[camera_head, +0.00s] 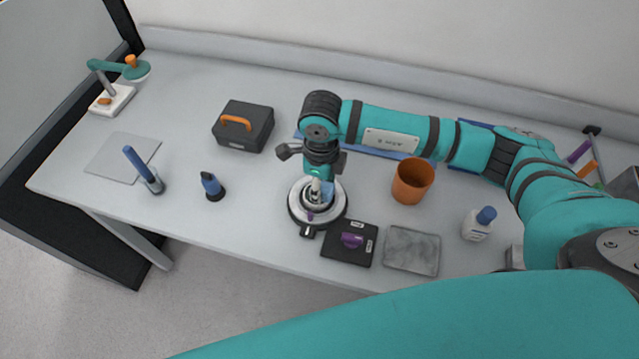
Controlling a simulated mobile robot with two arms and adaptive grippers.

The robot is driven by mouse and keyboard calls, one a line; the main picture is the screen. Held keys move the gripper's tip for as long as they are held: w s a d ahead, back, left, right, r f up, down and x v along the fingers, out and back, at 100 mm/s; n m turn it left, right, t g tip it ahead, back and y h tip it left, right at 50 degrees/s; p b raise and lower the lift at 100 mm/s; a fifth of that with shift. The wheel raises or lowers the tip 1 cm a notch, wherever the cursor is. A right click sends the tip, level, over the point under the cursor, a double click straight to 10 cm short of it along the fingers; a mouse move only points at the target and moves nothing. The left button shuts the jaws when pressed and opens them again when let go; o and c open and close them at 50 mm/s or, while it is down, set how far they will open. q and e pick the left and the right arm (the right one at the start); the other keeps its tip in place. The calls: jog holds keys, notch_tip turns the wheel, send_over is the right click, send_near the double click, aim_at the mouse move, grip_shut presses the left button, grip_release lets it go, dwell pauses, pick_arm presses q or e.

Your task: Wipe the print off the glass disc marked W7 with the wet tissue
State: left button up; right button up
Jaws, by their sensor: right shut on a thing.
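My right gripper (318,182) points down over a round grey and white stage (296,210) near the table's front edge. It is shut on a small pale thing (326,192), white to light blue, probably the wet tissue. This sits low over the middle of the stage; I cannot tell whether it touches. The glass disc marked W7 cannot be made out; the gripper and the pale thing cover the middle of the stage. No W7 mark or print is readable. My left gripper is not in view.
A black plate with a purple knob (352,240) and a grey slab (411,250) lie right of the stage. An orange cup (411,181) and a blue-capped bottle (478,223) stand further right. A small blue-topped tool (211,186) and black case (243,126) are left.

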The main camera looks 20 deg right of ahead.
jog(key=shift+w+a+f+b, duration=0.1)
jog(key=shift+w+a+b, duration=0.75)
jog(key=shift+a, duration=0.2)
jog(key=shift+s+d, duration=0.15)
jog(key=shift+s+d, duration=0.4)
jog(key=shift+d, duration=0.15)
jog(key=shift+s+d, duration=0.1)
jog(key=shift+s+d, duration=0.3)
jog(key=shift+d, duration=0.1)
jog(key=shift+w+a+b, duration=0.95)
jog(key=shift+a+b, duration=0.15)
jog(key=shift+a, duration=0.1)
jog(key=shift+s+d, duration=0.5)
jog(key=shift+d, duration=0.15)
